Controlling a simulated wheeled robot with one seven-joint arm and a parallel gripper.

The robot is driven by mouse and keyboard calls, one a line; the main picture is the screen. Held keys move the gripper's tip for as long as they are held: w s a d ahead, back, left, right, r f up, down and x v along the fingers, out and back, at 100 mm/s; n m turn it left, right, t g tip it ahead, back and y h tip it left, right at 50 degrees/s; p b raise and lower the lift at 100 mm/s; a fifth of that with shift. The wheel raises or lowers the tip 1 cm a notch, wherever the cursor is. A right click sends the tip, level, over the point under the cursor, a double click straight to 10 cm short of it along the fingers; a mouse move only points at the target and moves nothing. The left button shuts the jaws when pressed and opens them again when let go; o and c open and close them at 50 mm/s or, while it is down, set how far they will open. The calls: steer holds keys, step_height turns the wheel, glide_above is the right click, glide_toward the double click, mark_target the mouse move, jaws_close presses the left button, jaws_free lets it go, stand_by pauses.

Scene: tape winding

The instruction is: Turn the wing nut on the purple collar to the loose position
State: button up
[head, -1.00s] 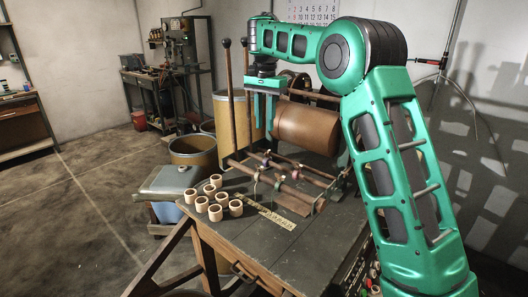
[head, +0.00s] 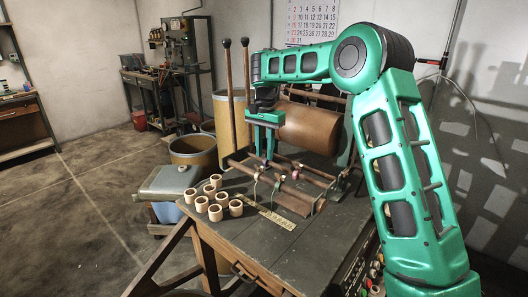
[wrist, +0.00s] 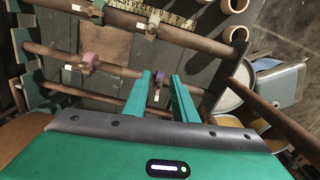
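The purple collar (wrist: 158,78) sits on the middle dark rod in the wrist view, its small wing nut too small to read clearly. My gripper (wrist: 161,75) points down over it, its two green fingers apart with the collar showing in the gap between their tips. I cannot tell whether either finger touches the wing nut. In the head view my gripper (head: 267,158) hangs above the left part of the rods, and its fingers largely hide the purple collar there.
A mauve-pink collar (wrist: 88,60) sits farther along the same rod. A large brown roll (head: 312,128) lies behind the gripper. Two upright levers (head: 229,95) stand at its left. Several pale rings (head: 215,212) rest on the bench (head: 285,255).

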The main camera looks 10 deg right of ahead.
jaws_close()
steer(key=shift+d, duration=0.1)
steer(key=shift+w+m, duration=0.1)
steer(key=shift+m, duration=0.7)
steer(key=shift+d, duration=0.1)
jaws_free()
steer(key=shift+w, duration=0.1)
step_height(320, 180, up, 11)
